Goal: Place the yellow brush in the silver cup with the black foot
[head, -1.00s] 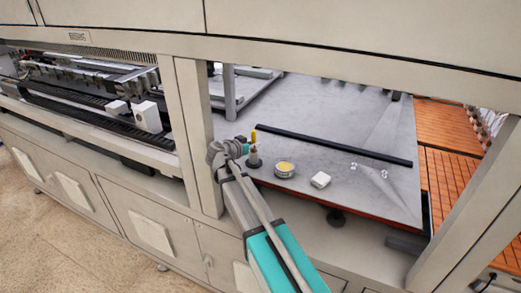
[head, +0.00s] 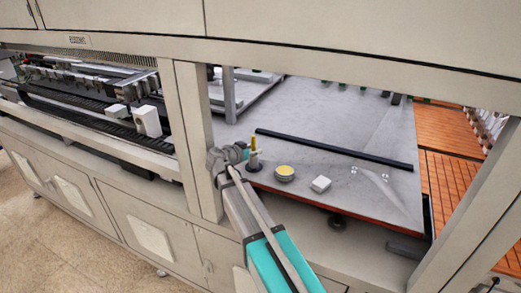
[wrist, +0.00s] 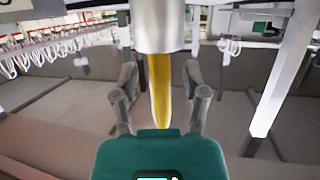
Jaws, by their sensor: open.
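The yellow brush (head: 253,144) stands upright in the silver cup (head: 254,160), whose black foot rests near the front edge of the grey table. In the wrist view the picture is upside down: the silver cup (wrist: 160,25) is at the top and the yellow brush (wrist: 160,90) comes out of its rim. Its lower end is hidden inside the cup. My gripper (head: 247,154) is beside the cup at its left. In the wrist view my gripper (wrist: 160,82) is open, with one finger on each side of the brush and gaps between.
A round tin with a yellow top (head: 285,172) and a small white block (head: 320,184) lie right of the cup. A long black bar (head: 335,150) lies behind them. A frame post (head: 196,140) stands close at the left of my gripper. The table's right part (head: 385,185) is mostly clear.

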